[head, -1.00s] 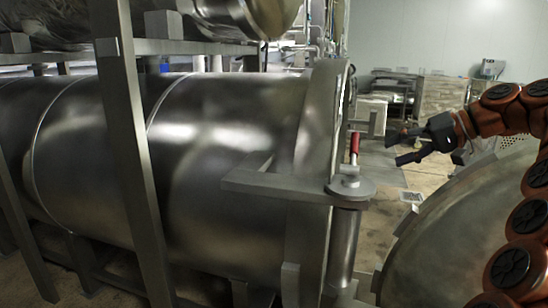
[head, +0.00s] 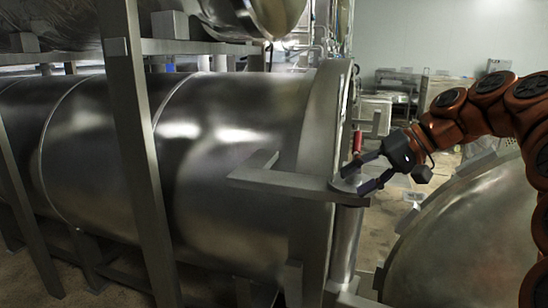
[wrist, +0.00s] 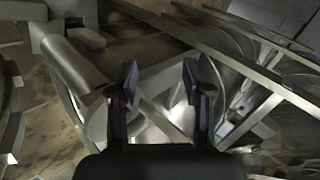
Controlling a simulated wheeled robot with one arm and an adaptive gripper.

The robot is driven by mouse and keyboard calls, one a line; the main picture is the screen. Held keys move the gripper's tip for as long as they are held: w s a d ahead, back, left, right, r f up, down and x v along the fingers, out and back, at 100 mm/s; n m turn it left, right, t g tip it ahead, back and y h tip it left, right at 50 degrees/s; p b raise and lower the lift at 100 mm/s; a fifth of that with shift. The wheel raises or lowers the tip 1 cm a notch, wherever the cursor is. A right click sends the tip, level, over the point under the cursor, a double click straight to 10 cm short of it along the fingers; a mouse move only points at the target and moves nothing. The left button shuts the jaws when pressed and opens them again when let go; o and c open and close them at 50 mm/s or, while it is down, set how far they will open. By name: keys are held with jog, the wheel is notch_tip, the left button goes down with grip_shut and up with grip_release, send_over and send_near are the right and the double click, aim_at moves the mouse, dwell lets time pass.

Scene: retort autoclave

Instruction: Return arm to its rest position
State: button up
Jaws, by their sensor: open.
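My gripper (head: 366,174) is open and empty in the head view, at the end of my orange arm on the right. Its two dark fingers point left and appear in front of the hinge of the autoclave. In the wrist view both fingers (wrist: 160,85) stand apart with nothing between them. The red handle (head: 358,141) shows just above and behind the fingers in the head view. I cannot tell whether the fingers touch the hinge bracket (head: 285,181).
The steel autoclave vessel (head: 215,150) fills the left and middle behind a metal frame post (head: 135,150). A large round door (head: 465,230) stands open at lower right, beneath my arm. Crates and equipment (head: 400,85) stand at the back. Some floor is clear between them.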

jog(key=s+a+f+g+h, duration=0.1)
jog(key=s+a+f+h, duration=0.15)
jog(key=s+f, duration=0.45)
jog(key=s+a+f+g+h, duration=0.2)
jog(key=s+a+f, duration=0.25)
jog(key=s, duration=0.35)
jog(key=s+d+f+h, duration=0.2)
jog(key=s+d+f, duration=0.2)
jog(key=s+f, duration=0.3)
jog(key=s+d+f+g+h, duration=0.1)
jog(key=s+d+f+h, duration=0.2)
jog(key=s+f, duration=0.5)
jog(key=s, duration=0.4)
jog(key=shift+s+d+n+g, duration=0.3)
jog(key=shift+s+d, duration=0.05)
jog(key=shift+c, duration=0.8)
jog(key=shift+d, duration=0.1)
